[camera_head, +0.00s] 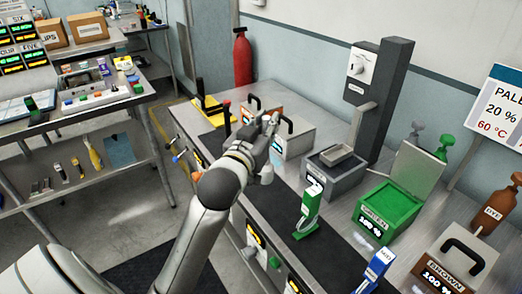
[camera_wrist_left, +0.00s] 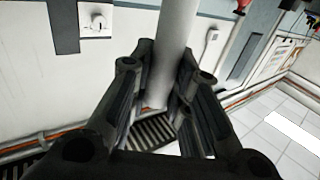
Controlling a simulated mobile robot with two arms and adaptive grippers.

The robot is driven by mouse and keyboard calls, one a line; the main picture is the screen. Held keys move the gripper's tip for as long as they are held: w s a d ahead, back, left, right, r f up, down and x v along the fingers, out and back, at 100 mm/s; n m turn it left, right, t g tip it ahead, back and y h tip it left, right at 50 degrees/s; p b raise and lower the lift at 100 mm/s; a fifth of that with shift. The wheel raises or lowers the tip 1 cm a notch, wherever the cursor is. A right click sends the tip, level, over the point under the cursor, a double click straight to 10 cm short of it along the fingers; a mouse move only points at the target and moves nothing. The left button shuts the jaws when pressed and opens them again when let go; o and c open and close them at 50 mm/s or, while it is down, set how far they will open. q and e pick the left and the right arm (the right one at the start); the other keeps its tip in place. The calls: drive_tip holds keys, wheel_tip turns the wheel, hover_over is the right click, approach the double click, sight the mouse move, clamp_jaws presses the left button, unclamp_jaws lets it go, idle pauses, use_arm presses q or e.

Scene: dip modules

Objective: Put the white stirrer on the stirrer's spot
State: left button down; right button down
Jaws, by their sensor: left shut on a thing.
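My left gripper (camera_head: 270,125) is over the near bench, in front of the grey boxes with black handles. In the left wrist view the left gripper (camera_wrist_left: 165,110) is shut on a pale, smooth rod (camera_wrist_left: 175,35), which I take to be the white stirrer. The rod runs up between the two dark fingers and out of the top of the picture. In the head view the gripper and wrist largely hide the stirrer. I cannot make out the stirrer's spot. My right gripper is not in view.
On the bench (camera_head: 337,258) stand a grey unit with a dark column (camera_head: 385,95), a green box (camera_head: 392,212), a green upright tool (camera_head: 308,212), a blue item (camera_head: 375,268) and a brown box (camera_head: 455,268). A red bottle (camera_head: 242,58) stands at the back.

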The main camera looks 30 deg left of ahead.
use_arm(q)
drive_tip(key=w+a+f+p, duration=0.1)
drive_tip(key=w+a+f, duration=0.4)
drive_tip(key=f, duration=0.5)
drive_tip(key=shift+w+a, duration=0.2)
drive_tip(key=shift+w, duration=0.2)
drive_tip(key=shift+f, duration=0.2)
drive_tip(key=c, duration=1.7)
unclamp_jaws()
drive_tip(key=shift+f, duration=0.1)
drive_tip(key=shift+c, duration=0.2)
drive_tip(key=o, duration=0.4)
